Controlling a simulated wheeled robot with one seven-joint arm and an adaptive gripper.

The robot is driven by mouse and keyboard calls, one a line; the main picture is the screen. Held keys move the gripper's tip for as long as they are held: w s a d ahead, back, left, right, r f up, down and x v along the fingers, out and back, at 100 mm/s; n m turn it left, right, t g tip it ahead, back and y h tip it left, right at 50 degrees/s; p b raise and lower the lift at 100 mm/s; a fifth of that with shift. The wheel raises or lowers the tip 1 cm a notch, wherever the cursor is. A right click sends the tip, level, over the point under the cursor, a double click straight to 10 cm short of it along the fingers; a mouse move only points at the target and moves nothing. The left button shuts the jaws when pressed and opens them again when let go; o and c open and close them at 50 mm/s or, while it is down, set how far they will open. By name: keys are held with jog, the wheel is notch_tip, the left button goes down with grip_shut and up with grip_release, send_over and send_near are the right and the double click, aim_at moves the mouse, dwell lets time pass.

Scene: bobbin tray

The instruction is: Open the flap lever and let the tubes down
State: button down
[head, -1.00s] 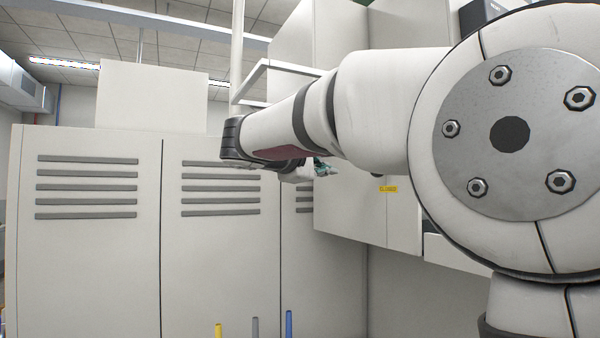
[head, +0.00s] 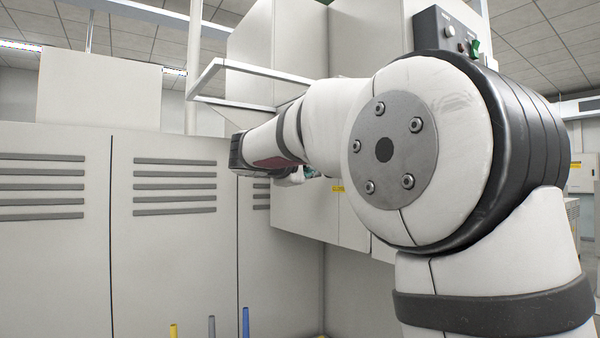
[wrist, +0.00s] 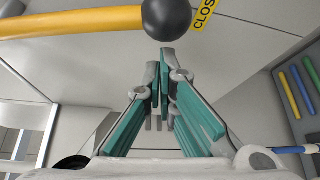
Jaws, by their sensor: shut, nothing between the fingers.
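The flap lever shows in the wrist view as a yellow bar (wrist: 70,22) ending in a black ball knob (wrist: 167,18). My gripper (wrist: 163,62) has teal-padded fingers that meet at the tips, shut and empty. Its tips are just below the knob in the picture; I cannot tell whether they touch it. In the head view my gripper (head: 308,173) is small and mostly hidden behind my arm, and the lever cannot be made out. Green, blue and yellow tubes (wrist: 300,88) lie side by side at the right of the wrist view.
A yellow label (wrist: 204,14), partly cut off, reads "CLOS" beside the knob. Pale cabinets (head: 175,250) with vents fill the left of the head view. Yellow (head: 174,331), grey (head: 211,327) and blue (head: 245,323) tube ends stick up at the bottom. A switch box (head: 450,32) is above my arm.

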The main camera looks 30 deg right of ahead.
jog(key=shift+s, duration=0.25)
jog(key=shift+s+r, duration=0.1)
